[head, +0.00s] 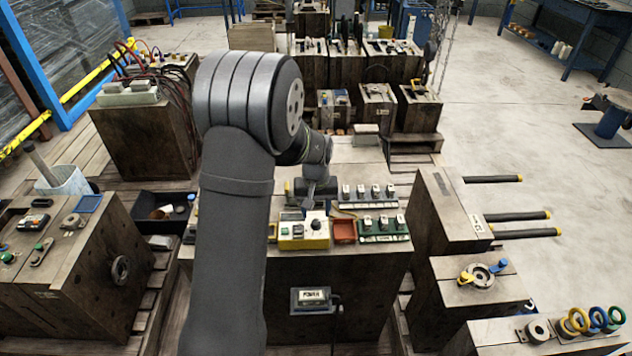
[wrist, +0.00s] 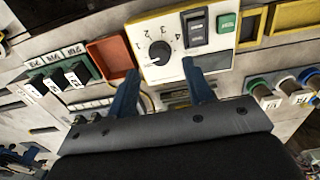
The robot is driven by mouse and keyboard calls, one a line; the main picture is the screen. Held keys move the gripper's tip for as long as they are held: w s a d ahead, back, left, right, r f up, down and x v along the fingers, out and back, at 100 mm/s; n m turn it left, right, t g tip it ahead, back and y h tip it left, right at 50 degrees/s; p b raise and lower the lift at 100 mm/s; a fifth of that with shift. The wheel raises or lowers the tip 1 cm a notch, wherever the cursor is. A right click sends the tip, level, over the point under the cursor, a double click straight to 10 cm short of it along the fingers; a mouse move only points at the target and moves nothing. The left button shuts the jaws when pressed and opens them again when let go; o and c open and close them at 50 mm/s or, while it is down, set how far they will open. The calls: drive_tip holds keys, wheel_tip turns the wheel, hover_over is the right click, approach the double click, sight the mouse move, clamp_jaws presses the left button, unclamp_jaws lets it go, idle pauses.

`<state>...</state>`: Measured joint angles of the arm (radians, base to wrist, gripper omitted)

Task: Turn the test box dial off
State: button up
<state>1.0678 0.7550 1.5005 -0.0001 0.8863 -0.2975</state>
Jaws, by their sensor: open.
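The test box (head: 304,231) is a yellow and white box on top of the middle block. In the wrist view the test box (wrist: 207,68) shows a black dial (wrist: 160,53) with a white pointer mark, numbers around it, a dark rocker switch (wrist: 196,28) and a green button (wrist: 227,23). The dial also shows small in the head view (head: 316,225). My gripper (wrist: 165,88) is open, its two blue fingers apart and empty, with the dial beyond the gap between them. In the head view my arm hides part of the block's top.
A red tray (wrist: 111,57) sits beside the test box, with a green switch row (wrist: 64,77) past it. Capped connectors (wrist: 272,92) stand on the other side. A labelled box (head: 313,300) is on the block's front.

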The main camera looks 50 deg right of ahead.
sight(316, 221)
wheel_tip(316, 221, up, 14)
idle(0.3)
drive_tip(key=shift+f, duration=0.25)
wheel_tip(316, 221, down, 17)
drive_tip(key=shift+f, duration=0.1)
idle(0.8)
drive_tip(key=shift+f, duration=0.15)
drive_tip(key=m, duration=0.7)
drive_tip(key=shift+m, duration=0.4)
wheel_tip(316, 221, up, 11)
idle(2.1)
